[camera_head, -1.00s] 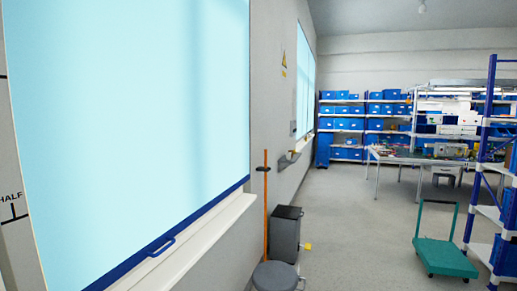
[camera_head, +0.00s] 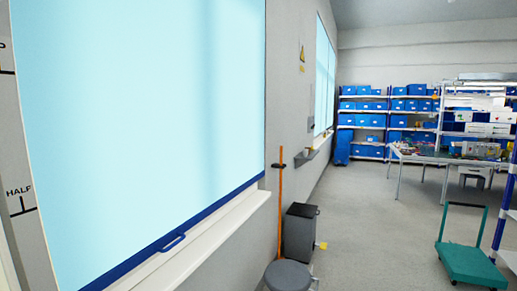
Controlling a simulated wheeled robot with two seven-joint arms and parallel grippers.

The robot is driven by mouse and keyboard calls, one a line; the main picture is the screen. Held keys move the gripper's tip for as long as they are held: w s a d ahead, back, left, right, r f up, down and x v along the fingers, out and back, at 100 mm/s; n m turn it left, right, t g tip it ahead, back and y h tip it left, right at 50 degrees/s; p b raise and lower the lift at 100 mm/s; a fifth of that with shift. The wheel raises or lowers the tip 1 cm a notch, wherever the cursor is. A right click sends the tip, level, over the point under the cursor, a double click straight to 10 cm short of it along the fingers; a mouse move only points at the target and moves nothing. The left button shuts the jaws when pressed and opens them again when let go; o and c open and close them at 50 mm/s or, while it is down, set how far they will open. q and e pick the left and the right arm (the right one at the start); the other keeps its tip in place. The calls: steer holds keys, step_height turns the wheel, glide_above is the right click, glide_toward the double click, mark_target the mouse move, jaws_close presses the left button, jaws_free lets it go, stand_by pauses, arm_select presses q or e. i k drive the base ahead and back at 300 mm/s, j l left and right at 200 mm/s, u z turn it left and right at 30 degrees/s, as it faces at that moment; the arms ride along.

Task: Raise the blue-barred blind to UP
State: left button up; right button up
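The light blue blind (camera_head: 140,110) covers the window on the left wall. Its dark blue bottom bar (camera_head: 215,208) lies low, just above the white sill (camera_head: 225,222), and below the HALF mark (camera_head: 20,200) on the scale at the left edge. A small blue handle (camera_head: 173,242) sits on the bar. Part of another label shows above HALF, cut off by the frame edge. Neither of my grippers is in view.
A grey stool (camera_head: 287,275), a dark bin (camera_head: 300,232) and an orange pole (camera_head: 280,205) stand along the wall. A green trolley (camera_head: 470,262) is at the right. Shelves with blue boxes (camera_head: 362,136) and a table are at the back. The middle floor is clear.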

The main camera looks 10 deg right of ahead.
mark_target(124, 164)
steer(key=l+u, duration=0.1)
steer(key=l, duration=0.45)
steer(key=i+l+u, duration=0.15)
steer(key=i+l, duration=0.15)
steer(key=i+l+u, duration=0.1)
steer(key=i+l, duration=0.2)
steer(key=i+l+u, duration=0.15)
steer(key=l, duration=0.35)
steer(key=i+j+u, duration=0.2)
steer(key=i, duration=0.5)
